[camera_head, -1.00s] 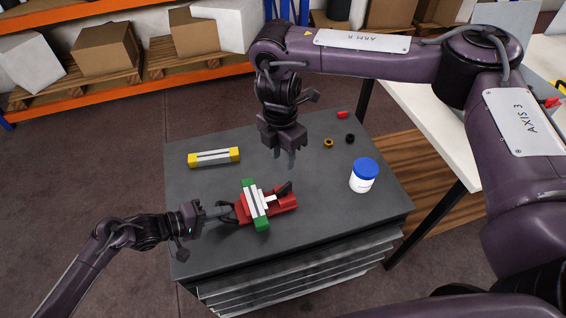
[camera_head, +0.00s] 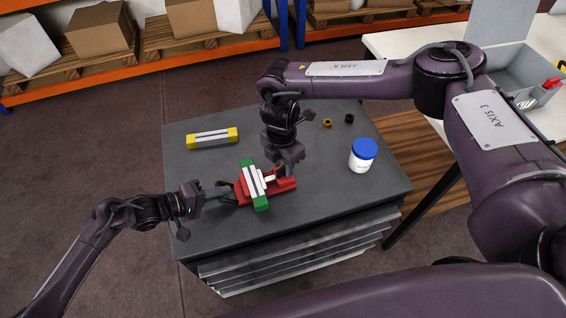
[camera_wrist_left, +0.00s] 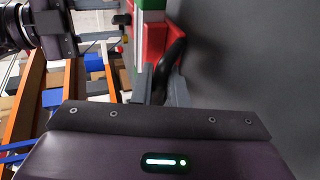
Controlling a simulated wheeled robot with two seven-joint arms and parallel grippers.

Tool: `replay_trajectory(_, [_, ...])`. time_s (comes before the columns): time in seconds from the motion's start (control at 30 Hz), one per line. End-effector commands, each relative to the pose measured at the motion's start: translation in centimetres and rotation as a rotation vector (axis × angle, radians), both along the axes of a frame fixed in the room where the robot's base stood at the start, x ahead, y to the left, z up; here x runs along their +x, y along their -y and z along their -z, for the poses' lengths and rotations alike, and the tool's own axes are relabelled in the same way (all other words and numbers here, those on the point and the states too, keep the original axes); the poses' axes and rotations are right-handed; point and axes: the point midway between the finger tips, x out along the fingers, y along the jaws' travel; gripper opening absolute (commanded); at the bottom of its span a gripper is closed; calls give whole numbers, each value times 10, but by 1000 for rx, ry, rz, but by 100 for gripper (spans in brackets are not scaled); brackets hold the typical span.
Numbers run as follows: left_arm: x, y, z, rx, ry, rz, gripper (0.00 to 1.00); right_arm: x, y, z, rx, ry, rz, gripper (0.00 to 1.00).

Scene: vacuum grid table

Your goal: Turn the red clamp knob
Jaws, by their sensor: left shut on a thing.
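The red clamp (camera_head: 284,186) lies on the dark table and holds a green and white block (camera_head: 254,185) across its middle. My left gripper (camera_head: 221,195) is at the clamp's left end. In the left wrist view its fingers (camera_wrist_left: 164,88) are shut on a black handle (camera_wrist_left: 174,58) beside the clamp's red body (camera_wrist_left: 152,42). My right gripper (camera_head: 285,170) points down at the clamp's right end, close to a white part (camera_head: 269,178). Its fingers are too small and partly hidden, so I cannot tell their opening or any contact.
A yellow-ended block (camera_head: 212,138) lies at the table's back left. A white jar with a blue lid (camera_head: 363,154) stands at the right. A brass ring (camera_head: 327,123) and a black ring (camera_head: 349,118) lie at the back. The front table top (camera_head: 215,240) is clear.

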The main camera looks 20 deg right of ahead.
Motion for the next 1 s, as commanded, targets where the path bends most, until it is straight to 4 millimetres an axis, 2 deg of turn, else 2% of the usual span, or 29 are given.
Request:
replay_trajectory(0.23, [-3,-1,4,7,-11,1,0,0,0,1,0,0,-1,31])
replay_trajectory(0.4, [-3,-1,4,7,-11,1,0,0,0,1,0,0,-1,9])
replay_trajectory(0.5, [-3,-1,4,7,-10,0,0,0,0,1,0,0,-1,0])
replay_trajectory(0.73, [-2,-1,4,7,-10,-1,0,-1,0,1,-1,-1,18,0])
replay_trajectory(1.0, [-2,-1,4,6,-10,-1,0,-1,-1,1,-7,3,226,0])
